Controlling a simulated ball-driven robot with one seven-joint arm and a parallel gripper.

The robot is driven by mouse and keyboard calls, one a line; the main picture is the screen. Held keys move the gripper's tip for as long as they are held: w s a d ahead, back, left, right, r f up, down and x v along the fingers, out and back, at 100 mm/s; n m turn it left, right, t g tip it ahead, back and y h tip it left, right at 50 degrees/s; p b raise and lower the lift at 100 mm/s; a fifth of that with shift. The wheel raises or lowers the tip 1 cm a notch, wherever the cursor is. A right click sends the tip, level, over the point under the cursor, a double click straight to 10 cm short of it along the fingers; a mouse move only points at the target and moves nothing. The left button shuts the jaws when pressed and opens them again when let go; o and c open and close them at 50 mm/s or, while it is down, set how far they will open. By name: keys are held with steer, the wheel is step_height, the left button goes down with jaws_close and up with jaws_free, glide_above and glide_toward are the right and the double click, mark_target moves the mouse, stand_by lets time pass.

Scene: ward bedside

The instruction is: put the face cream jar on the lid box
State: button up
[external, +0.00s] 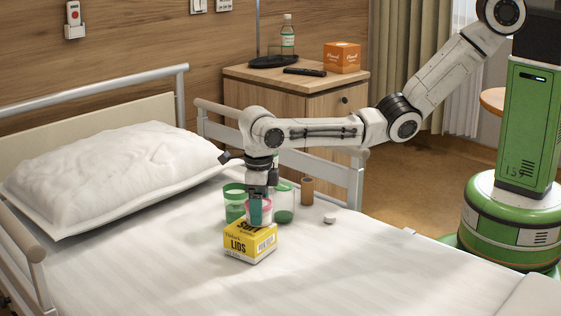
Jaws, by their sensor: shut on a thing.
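The yellow lid box (248,245), marked "LIDS", stands on the white bed sheet. My gripper (259,207) points straight down over the box and is shut on this jar. The fingers cover much of the jar. I cannot tell whether its base touches the box top or hangs just above it.
A brown cylinder (307,190) and a small white round thing (330,218) are to the right. The sheet in front is clear.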

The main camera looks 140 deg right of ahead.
steer(key=o, duration=1.1)
steer(key=shift+f, duration=0.1)
step_height(320, 180, up, 12)
steer(key=p, duration=0.2)
steer(key=shift+a+p, duration=0.1)
steer(key=shift+p, duration=0.2)
